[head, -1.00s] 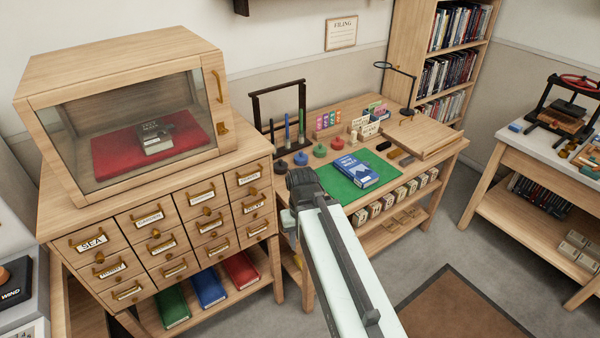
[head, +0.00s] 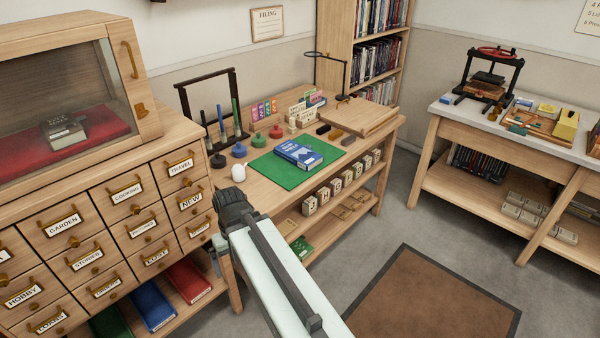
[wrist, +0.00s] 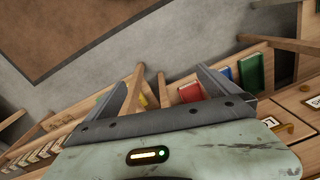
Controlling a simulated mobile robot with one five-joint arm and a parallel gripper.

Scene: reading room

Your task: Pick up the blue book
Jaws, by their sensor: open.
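A blue book (head: 299,155) with white lettering and a pale picture on its cover lies flat on a green mat (head: 270,170) on the wooden desk (head: 262,195).
Stamps, a white egg-shaped object (head: 238,172) and a pen rack (head: 212,110) crowd the desk's left side. A magnifier lamp (head: 345,75) and a wooden board (head: 360,120) are on its right. The drawer cabinet (head: 118,205) stands left. Floor around the brown rug (head: 430,300) is open.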

